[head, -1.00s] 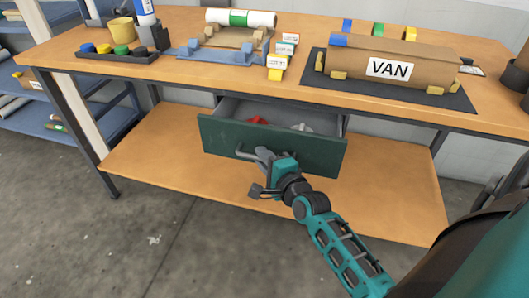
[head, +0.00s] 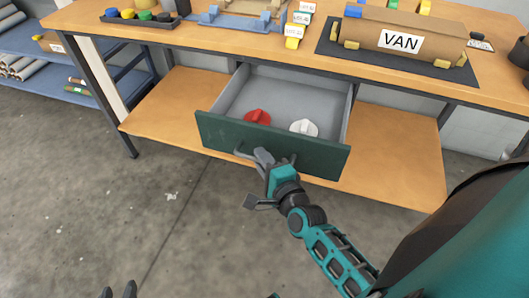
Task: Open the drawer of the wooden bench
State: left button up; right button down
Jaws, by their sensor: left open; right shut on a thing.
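The wooden bench (head: 200,48) has a dark green-fronted drawer (head: 222,134) under its top. The drawer stands well out from the bench, and its grey inside is in plain view. A red knob-like part (head: 257,117) and a white one (head: 304,128) lie in it. My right gripper (head: 258,157) is shut on the drawer's handle (head: 243,154) at the front, left of the middle. The fingers partly hide the handle. My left gripper (head: 118,291) shows only its dark fingertips at the bottom edge, apart and empty, far from the drawer.
The bench's lower shelf (head: 395,150) is bare beside the drawer. On the bench top stand a box marked VAN (head: 375,37) on a dark mat and a tray of coloured caps (head: 142,20). A blue shelf rack (head: 55,92) is at left. The floor in front is clear.

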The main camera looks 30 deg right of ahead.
dwell(0.3)
jog(key=c, duration=1.2)
grip_release()
jog(key=shift+o, duration=0.2)
jog(key=shift+s, duration=0.1)
jog(key=s+a+r, duration=0.1)
jog(key=s+r, duration=0.1)
jog(key=s, duration=1)
jog(key=shift+s+p, duration=0.3)
jog(key=shift+p, duration=0.1)
jog(key=a+f+n+g+y+p, duration=0.1)
jog(key=a+f+n+g, duration=0.1)
jog(key=n, duration=0.9)
jog(key=w+a+f+n+g+y+p, duration=0.1)
jog(key=a+f+n+g+y+p, duration=0.1)
jog(key=n, duration=1)
jog(key=shift+w+a+g, duration=0.2)
jog(key=shift+a+g, duration=0.05)
jog(key=shift+g, duration=0.55)
